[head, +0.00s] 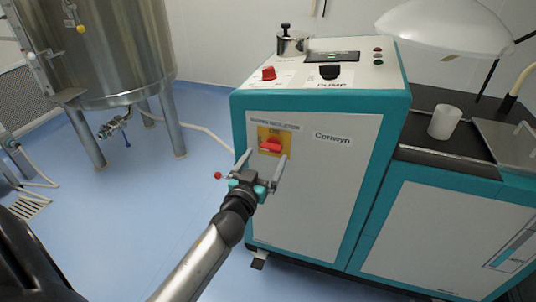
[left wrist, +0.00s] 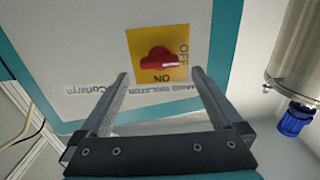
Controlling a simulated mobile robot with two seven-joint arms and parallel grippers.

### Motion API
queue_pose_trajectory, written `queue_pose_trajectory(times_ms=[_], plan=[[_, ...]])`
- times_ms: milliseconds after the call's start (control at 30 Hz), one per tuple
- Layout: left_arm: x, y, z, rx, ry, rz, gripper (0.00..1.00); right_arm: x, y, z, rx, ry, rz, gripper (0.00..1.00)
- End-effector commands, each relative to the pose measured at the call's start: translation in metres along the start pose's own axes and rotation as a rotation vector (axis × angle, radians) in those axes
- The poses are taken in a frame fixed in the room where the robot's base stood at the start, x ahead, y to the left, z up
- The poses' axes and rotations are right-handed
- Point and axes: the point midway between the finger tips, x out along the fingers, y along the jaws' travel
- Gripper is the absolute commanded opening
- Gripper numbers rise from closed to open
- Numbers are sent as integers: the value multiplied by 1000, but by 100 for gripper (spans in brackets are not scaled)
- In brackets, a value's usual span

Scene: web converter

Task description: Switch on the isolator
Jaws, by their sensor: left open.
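The isolator's red handle (head: 271,146) sits on a yellow plate (head: 263,134) on the pale front of a teal-edged cabinet. The handle lies roughly level. In the left wrist view the red handle (left wrist: 158,60) shows upside down on the yellow plate (left wrist: 135,42), with ON and OFF marks readable. My left gripper (head: 264,159) is open and empty, its fingers pointing at the plate. In the left wrist view the open fingertips (left wrist: 161,74) stand apart, with the handle between and beyond them. I see no clear contact. My right gripper is not in view.
A steel tank (head: 110,50) stands on legs at the left. A white cup (head: 444,122) sits at the right. Blue floor is open left of the cabinet.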

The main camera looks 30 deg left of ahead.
Motion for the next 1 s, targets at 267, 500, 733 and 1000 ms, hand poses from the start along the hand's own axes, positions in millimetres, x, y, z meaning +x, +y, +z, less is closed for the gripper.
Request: queue_pose_trajectory(times_ms=[267,500,733,1000], plan=[[28,0,0,1,1,0,100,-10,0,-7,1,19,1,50],[31,0,0,0,0,0,100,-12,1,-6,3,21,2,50],[31,0,0,0,0,0,90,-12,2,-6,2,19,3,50],[31,0,0,0,0,0,60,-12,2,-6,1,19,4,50]])
